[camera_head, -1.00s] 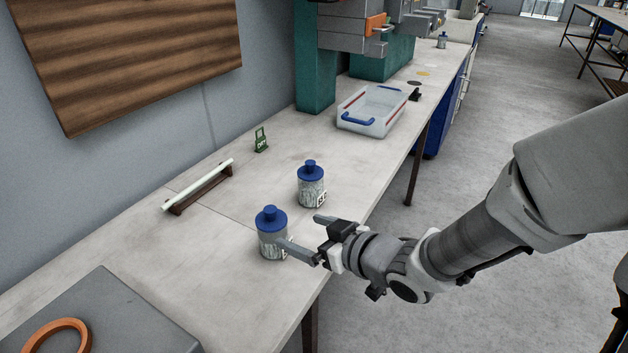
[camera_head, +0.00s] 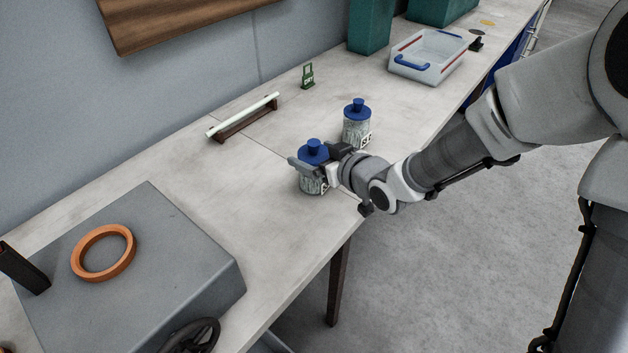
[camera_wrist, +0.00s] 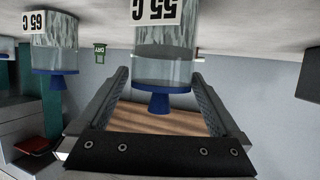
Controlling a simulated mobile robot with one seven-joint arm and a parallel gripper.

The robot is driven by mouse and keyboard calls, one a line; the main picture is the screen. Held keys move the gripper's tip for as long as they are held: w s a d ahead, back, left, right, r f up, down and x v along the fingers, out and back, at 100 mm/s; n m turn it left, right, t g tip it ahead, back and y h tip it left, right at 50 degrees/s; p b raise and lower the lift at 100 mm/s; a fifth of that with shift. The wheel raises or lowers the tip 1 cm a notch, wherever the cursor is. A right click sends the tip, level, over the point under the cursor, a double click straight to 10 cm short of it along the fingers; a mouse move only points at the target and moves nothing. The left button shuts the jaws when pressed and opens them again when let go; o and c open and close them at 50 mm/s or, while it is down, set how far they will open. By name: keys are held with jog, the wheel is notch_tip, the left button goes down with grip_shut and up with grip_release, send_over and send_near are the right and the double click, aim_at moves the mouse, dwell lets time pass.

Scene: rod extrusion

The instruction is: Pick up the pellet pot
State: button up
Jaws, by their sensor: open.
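Two clear pots of pale pellets with blue lids stand on the bench. The nearer pot (camera_head: 313,186) is between the fingers of my open gripper (camera_head: 318,163). In the wrist view, which is upside down, this pot (camera_wrist: 163,68) carries a label reading 55 C and has a finger on each side, with gaps still visible. The farther pot (camera_head: 356,128) stands behind and to the right of my gripper. It also shows in the wrist view (camera_wrist: 54,48), outside the fingers, labelled 65 C. Contact with the nearer pot cannot be told.
A white rod on a dark rack (camera_head: 243,117) and a green DRY sign (camera_head: 308,77) stand toward the wall. A clear bin with blue handles (camera_head: 428,68) is at the back. A grey box (camera_head: 150,275) bearing an orange ring (camera_head: 104,252) fills the front left.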

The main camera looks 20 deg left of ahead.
aim_at(306, 148)
jog(key=b+x, duration=0.1)
jog(key=x, duration=0.2)
jog(key=shift+a, duration=0.25)
jog(key=shift+c, duration=0.2)
grip_shut()
